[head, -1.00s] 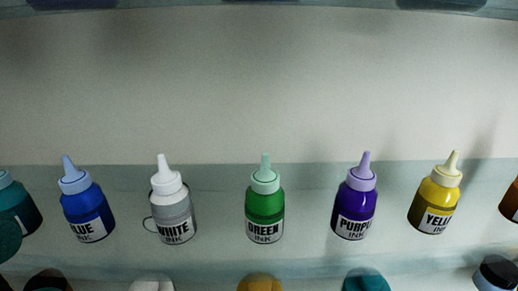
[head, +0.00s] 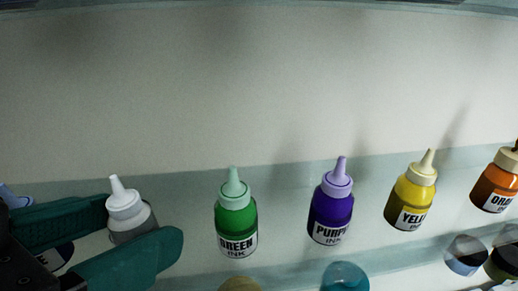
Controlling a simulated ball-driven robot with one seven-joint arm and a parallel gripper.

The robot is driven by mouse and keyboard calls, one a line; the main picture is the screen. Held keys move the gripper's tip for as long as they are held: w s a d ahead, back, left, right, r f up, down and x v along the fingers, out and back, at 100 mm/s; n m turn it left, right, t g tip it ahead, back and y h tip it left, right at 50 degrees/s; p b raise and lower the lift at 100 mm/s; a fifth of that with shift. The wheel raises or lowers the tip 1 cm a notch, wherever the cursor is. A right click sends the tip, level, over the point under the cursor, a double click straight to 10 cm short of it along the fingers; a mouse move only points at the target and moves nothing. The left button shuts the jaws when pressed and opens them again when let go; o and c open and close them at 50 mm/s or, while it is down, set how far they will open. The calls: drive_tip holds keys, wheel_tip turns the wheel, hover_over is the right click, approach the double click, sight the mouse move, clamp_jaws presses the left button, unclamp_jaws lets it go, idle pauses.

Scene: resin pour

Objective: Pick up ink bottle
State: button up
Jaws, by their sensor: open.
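Several ink bottles stand upright in a row on a pale shelf. The white ink bottle (head: 125,206) is at the left, partly hidden by my gripper. The green (head: 236,214), purple (head: 331,204), yellow (head: 412,192) and orange (head: 497,183) ink bottles stand to its right. A blue ink bottle (head: 14,199) is mostly hidden at the left edge. My gripper (head: 146,226) comes in from the lower left with its two teal fingers apart. The white bottle shows between the fingers, its lower part covered by the near finger. I cannot tell whether they touch it.
Below the row, the tops of other containers show, including a teal one (head: 345,277), a tan one (head: 240,285) and a clear one with dark contents (head: 465,256). A plain pale wall (head: 260,90) rises behind the bottles.

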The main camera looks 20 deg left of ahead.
drive_tip(key=shift+x, duration=1.05)
drive_tip(key=shift+c, duration=0.4)
drive_tip(key=c, duration=1)
drive_tip(key=shift+r, duration=0.2)
drive_tip(key=shift+r, duration=0.55)
drive_tip(key=s+d+r+b, duration=0.1)
drive_tip(key=s+d+r, duration=0.1)
drive_tip(key=s+r, duration=0.2)
drive_tip(key=s+d+r+b, duration=0.1)
drive_tip(key=s+d+r, duration=0.1)
drive_tip(key=s+r, duration=0.1)
drive_tip(key=s+d+r+b, duration=0.1)
drive_tip(key=s+d+r, duration=0.1)
drive_tip(key=s+r, duration=0.2)
drive_tip(key=shift+s+d+r, duration=0.3)
drive_tip(key=shift+s+d, duration=0.1)
drive_tip(key=shift+s, duration=0.25)
